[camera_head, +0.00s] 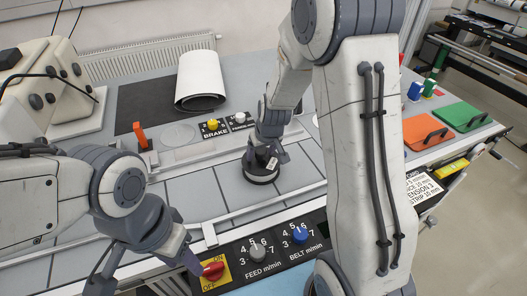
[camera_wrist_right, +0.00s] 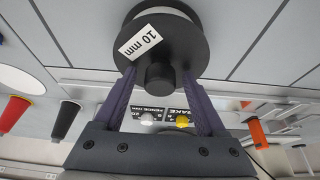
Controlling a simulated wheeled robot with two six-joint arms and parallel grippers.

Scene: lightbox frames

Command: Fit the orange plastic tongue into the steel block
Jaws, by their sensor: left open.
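An upright orange piece (camera_head: 140,136), likely the tongue, stands at a small grey block (camera_head: 149,157) on the left of the bench. The orange piece also shows at the right of the right wrist view (camera_wrist_right: 257,133); whether it is seated in the block I cannot tell. My right gripper (camera_head: 264,158) points down over a black disc (camera_head: 262,177) on the bench. In the wrist view its fingers (camera_wrist_right: 160,92) stand either side of the knob (camera_wrist_right: 160,76) of the disc, labelled 10 mm, with gaps visible. My left gripper (camera_head: 148,277) is open and empty, one finger near the red switch (camera_head: 212,270).
A panel with FEED (camera_head: 257,252) and BELT (camera_head: 300,235) dials lines the front edge. Orange (camera_head: 431,131) and green (camera_head: 461,116) trays lie right. Grey tiles left of the disc are clear.

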